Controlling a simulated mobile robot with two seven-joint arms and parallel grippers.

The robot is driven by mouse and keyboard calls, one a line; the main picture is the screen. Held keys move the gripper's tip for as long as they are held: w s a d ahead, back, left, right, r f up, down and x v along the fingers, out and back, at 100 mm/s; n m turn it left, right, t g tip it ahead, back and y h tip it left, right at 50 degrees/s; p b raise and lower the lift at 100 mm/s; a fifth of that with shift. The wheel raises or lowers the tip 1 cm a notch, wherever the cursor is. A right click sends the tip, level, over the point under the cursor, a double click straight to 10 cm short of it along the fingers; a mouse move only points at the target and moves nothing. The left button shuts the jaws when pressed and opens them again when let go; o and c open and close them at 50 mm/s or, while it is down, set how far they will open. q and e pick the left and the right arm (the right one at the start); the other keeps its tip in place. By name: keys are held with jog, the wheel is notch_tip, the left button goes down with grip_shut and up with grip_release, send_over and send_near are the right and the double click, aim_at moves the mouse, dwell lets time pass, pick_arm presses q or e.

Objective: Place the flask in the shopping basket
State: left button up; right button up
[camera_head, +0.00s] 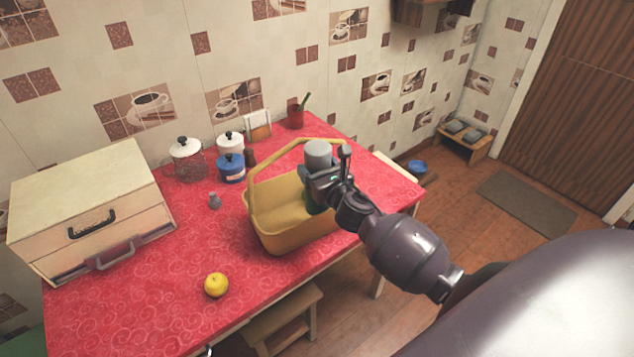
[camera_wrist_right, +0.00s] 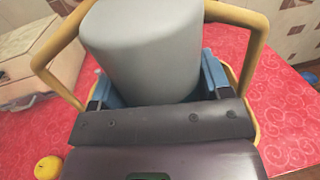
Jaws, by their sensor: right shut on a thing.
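The flask has a grey cap (camera_head: 318,152) and a dark green body (camera_head: 316,194). My right gripper (camera_head: 322,180) is shut on it and holds it upright at the yellow shopping basket (camera_head: 290,238). In the head view the flask's lower part is inside the basket's outline, under the raised handle. Whether its base touches the basket floor is hidden. In the right wrist view the grey cap (camera_wrist_right: 142,48) stands between the blue finger pads, with the basket handle (camera_wrist_right: 60,50) around it. My left gripper is not in view.
The basket stands on a red oilcloth table (camera_head: 130,305). Several jars, including a blue pot (camera_head: 231,168), stand behind. A wooden bread box (camera_head: 92,212) fills the left end.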

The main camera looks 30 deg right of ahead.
aim_at(312, 207)
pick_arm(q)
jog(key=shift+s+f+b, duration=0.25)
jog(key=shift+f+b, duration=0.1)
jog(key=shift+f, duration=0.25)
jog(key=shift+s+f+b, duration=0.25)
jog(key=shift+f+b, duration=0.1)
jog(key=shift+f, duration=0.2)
pick_arm(e)
notch_tip(312, 207, down, 4)
jog(key=shift+r, duration=0.2)
pick_arm(q)
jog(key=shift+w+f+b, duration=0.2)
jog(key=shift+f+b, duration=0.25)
jog(key=shift+b, duration=0.05)
pick_arm(e)
jog(key=shift+f, duration=0.65)
jog(key=o, duration=1.7)
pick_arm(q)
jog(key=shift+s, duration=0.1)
pick_arm(e)
jog(key=shift+o, duration=0.4)
